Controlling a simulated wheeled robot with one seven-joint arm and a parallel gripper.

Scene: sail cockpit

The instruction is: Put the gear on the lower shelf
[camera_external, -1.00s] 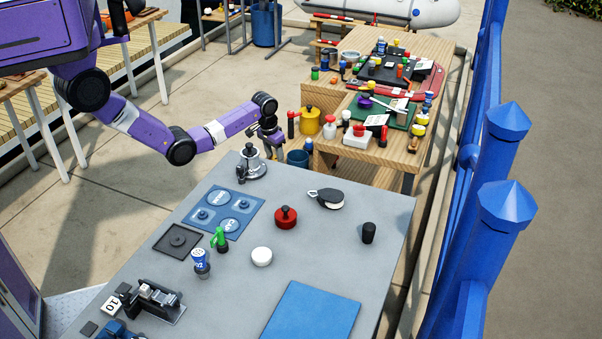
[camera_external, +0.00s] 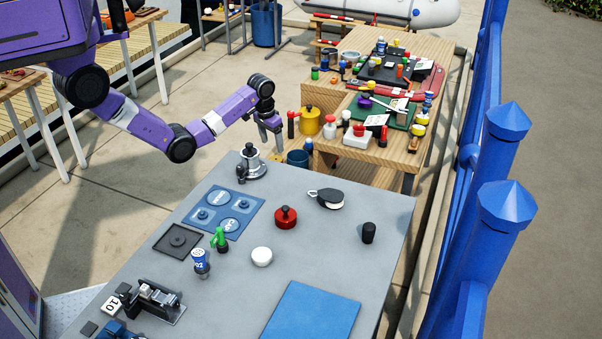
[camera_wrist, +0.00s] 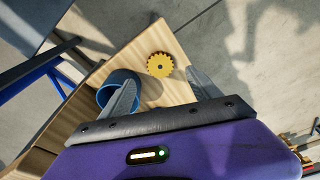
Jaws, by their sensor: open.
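The yellow toothed gear (camera_wrist: 160,64) lies flat on a pale wooden surface (camera_wrist: 178,92) in the wrist view, close to its edge. My gripper (camera_wrist: 162,75) is open, with one finger on either side of the gear in the picture; nothing is between the fingers in their grip. In the external view my gripper (camera_external: 269,142) hangs pointing down beyond the far left end of the grey table. I cannot make out the gear clearly in that view. Which surface is the lower shelf I cannot tell.
A blue cup (camera_wrist: 119,88) stands beside the left finger; it also shows in the external view (camera_external: 298,158). A silver bell-shaped fitting (camera_external: 252,163) stands on the grey table (camera_external: 340,245) near my gripper. A wooden bench (camera_external: 345,160) with many items lies to the right.

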